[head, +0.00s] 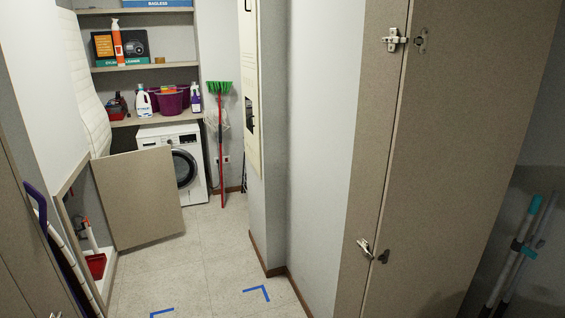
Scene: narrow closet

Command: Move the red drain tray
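A small red tray-shaped thing (96,265) sits low at the left, on the pale floor of an open low cabinet. A white-and-red handle-like piece rises from it or stands just behind it; I cannot tell if the two are joined. It is the only red tray-like thing I see on the floor level. Neither of my grippers shows in the head view.
An open cabinet door (140,198) stands out beside the red thing, in front of the washing machine (189,168). Long poles (62,255) lean at the left. A red-handled broom (221,150) stands at the back. Blue tape corners (262,291) mark clear floor.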

